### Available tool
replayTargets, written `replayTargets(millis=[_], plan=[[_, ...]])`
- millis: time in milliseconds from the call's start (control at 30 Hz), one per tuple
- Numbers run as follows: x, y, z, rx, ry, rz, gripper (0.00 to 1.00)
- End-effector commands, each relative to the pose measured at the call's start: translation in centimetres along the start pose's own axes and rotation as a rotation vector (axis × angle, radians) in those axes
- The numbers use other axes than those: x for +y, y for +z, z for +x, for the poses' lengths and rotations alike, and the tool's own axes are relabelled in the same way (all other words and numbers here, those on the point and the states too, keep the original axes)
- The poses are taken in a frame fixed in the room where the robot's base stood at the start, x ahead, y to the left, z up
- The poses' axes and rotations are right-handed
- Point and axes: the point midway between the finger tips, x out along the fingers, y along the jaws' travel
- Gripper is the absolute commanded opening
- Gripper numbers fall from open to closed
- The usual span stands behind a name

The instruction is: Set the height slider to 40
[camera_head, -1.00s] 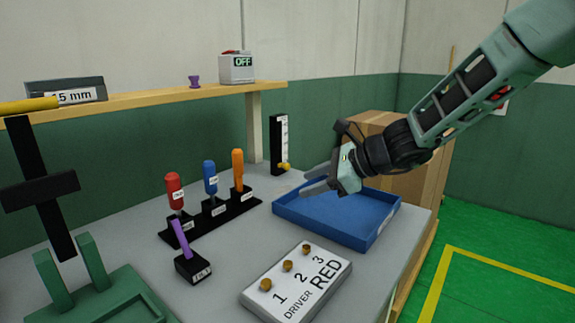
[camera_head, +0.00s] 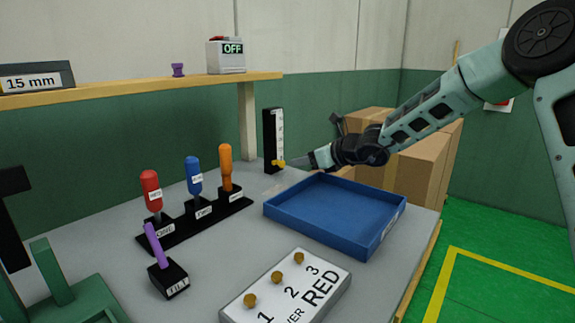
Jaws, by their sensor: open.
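The height slider (camera_head: 268,142) is a black upright post with a white scale at the back of the grey table. Its yellow knob (camera_head: 279,163) sits near the bottom of the scale. The scale's numbers are too small to read. My gripper (camera_head: 304,163) is open, low beside the slider, with its fingers pointing left at the knob. The fingertips are very close to the knob; I cannot tell whether they touch it or lie around it.
A blue tray (camera_head: 390,240) lies in front of my gripper. A black rack (camera_head: 140,241) holds red, blue and orange drivers. A purple tilt lever (camera_head: 154,243) and a DRIVER RED panel (camera_head: 335,290) stand nearer. A wooden shelf (camera_head: 130,88) runs above, with an OFF box (camera_head: 226,62).

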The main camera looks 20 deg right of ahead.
Motion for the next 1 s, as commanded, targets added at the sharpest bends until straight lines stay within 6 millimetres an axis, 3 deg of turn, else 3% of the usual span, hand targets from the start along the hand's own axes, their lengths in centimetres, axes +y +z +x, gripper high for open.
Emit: replayTargets(millis=[100,333,767,800,933,1000], plan=[[0.1,0.0,2.5,0.000,0.002,0.001,0.43],[0.0,0.0,5.8,0.000,0.001,0.000,0.43],[0.0,0.0,6.9,0.001,0.000,-0.001,0.43],[0.0,0.0,6.9,0.001,0.000,-0.001,0.40],[0.0,0.0,6.9,0.001,0.000,-0.001,0.04],[0.0,0.0,6.9,0.001,0.000,-0.001,0.00]])
